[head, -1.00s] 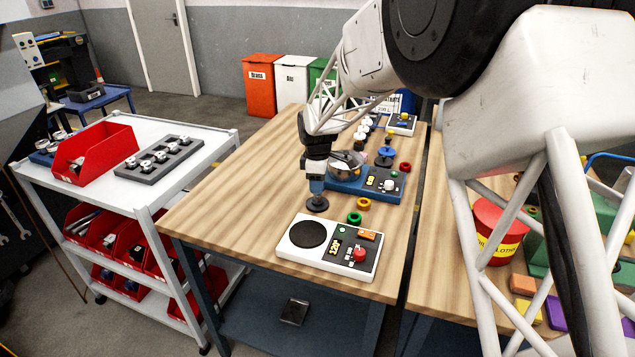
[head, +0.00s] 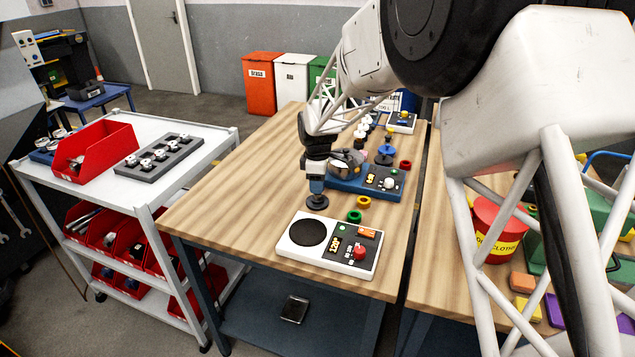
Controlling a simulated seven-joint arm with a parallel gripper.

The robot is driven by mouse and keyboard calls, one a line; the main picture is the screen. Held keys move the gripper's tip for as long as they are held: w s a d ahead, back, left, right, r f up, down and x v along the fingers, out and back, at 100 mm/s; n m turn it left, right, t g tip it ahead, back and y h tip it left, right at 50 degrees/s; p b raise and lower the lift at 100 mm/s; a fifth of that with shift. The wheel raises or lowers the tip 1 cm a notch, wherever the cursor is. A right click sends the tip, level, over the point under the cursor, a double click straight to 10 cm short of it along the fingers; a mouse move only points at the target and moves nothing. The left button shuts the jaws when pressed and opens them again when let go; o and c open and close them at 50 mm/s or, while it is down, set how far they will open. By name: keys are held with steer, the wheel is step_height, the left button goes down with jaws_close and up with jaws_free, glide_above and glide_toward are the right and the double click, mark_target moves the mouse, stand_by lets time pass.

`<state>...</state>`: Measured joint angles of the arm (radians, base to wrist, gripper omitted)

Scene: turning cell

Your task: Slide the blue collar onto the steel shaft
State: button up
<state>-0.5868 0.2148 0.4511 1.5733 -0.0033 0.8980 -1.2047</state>
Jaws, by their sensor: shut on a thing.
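My gripper (head: 317,184) points straight down over the near part of the wooden bench. It is shut on a small blue piece, which I take for the blue collar; the jaws cover most of it, so its outline is unclear. Directly below is a dark round base (head: 318,202) on the bench. The steel shaft cannot be made out; the gripper hides whatever stands above the base. I cannot tell whether the collar is around the shaft or above it.
A green ring (head: 354,216), a yellow ring (head: 363,202) and a red ring (head: 405,165) lie to the right. A white control panel (head: 292,251) is in front. A blue machine unit (head: 345,184) stands close behind. Bare bench (head: 230,190) lies to the left.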

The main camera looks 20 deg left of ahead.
steer(key=shift+f, duration=0.3)
stand_by(0.5)
steer(key=o, duration=1.5)
steer(key=shift+r, duration=0.1)
steer(key=shift+r, duration=3.65)
